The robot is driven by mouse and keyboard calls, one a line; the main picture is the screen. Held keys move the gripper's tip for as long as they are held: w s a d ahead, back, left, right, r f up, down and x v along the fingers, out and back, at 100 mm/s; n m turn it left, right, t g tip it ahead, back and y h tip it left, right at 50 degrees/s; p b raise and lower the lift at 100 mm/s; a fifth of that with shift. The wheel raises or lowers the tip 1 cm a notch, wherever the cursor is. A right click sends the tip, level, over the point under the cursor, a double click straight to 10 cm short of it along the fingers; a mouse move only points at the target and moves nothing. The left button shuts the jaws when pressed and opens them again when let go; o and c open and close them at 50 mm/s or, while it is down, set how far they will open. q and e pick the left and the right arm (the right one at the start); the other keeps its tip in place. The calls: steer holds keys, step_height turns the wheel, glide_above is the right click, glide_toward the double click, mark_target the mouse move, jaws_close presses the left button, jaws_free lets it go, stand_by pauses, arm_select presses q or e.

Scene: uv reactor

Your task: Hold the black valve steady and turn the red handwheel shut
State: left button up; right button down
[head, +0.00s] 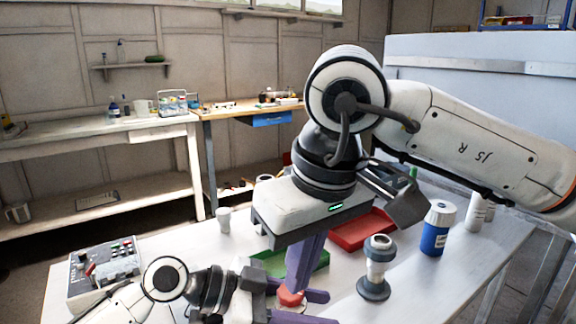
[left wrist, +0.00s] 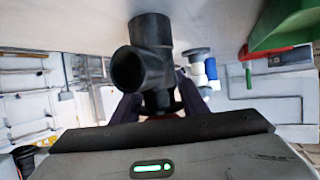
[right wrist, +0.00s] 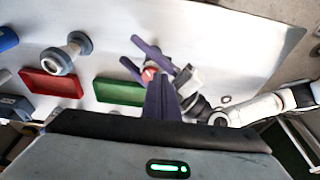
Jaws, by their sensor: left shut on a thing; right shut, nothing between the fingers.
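The red handwheel (head: 290,298) shows low in the head view, between the purple fingers of my left gripper (head: 303,307). It also shows in the right wrist view (right wrist: 149,73). The black valve (left wrist: 150,60) fills the middle of the left wrist view, with its round opening toward the camera. My left gripper is shut on the black valve, with a finger on each side. My right gripper (head: 298,275) is shut and empty, pointing down just above the handwheel. In the right wrist view its fingers (right wrist: 163,98) overlap the handwheel's edge, so I cannot tell whether they touch.
A green tray (right wrist: 120,92) and a red tray (head: 362,232) lie close by on the white table. A grey-and-white fitting (head: 376,270) and a blue-and-white bottle (head: 437,228) stand to the right. A control box (head: 103,272) sits at the left.

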steer(key=shift+r, duration=0.3)
step_height(320, 180, down, 6)
steer(key=w+d, duration=0.2)
steer(key=shift+d, duration=0.25)
stand_by(0.5)
steer(key=shift+w+a, duration=0.15)
steer(key=shift+a, duration=0.05)
stand_by(0.5)
